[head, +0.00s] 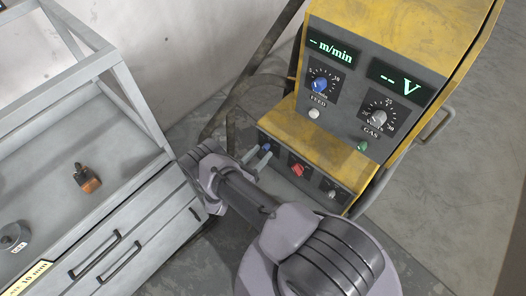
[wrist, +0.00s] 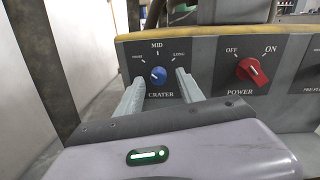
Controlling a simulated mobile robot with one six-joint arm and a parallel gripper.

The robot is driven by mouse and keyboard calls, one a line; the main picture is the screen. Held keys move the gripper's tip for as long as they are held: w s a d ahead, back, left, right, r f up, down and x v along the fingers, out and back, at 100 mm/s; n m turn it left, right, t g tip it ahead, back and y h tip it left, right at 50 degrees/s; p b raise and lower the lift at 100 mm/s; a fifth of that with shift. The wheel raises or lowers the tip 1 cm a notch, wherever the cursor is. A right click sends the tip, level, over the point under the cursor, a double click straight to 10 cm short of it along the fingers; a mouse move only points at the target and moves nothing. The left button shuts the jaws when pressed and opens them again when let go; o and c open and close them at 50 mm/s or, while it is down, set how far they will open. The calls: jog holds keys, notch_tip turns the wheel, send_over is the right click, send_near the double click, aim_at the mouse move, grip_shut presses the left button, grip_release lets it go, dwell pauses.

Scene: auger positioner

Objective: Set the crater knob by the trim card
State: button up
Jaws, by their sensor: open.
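The blue crater knob (wrist: 158,75) sits on the machine's grey lower panel, under the word MID and above the label CRATER. Its white mark seems to point up and left; the exact setting is hard to read. It also shows in the head view (head: 267,147). My gripper (wrist: 160,76) is open, with one finger on each side of the knob; I cannot tell whether they touch it. A pale card with a yellow edge (head: 27,279), ending in "10 mm", is partly cut off at the lower left of the head view. I cannot tell if it is the trim card.
The red power knob (wrist: 252,71) is right of the crater knob. Above are the blue feed knob (head: 320,85), grey volts knob (head: 378,118) and two dashed displays. A grey drawer cabinet (head: 125,185) at left holds an orange-brown block (head: 87,179) and a round grey object (head: 14,235).

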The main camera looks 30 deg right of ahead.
jog(key=shift+x, duration=1.05)
grip_shut()
jog(key=shift+m+b, duration=0.3)
jog(key=m+b, duration=0.4)
jog(key=m, duration=0.5)
jog(key=shift+f+h, duration=0.1)
jog(key=shift+h, duration=0.3)
jog(key=shift+m, duration=0.4)
grip_release()
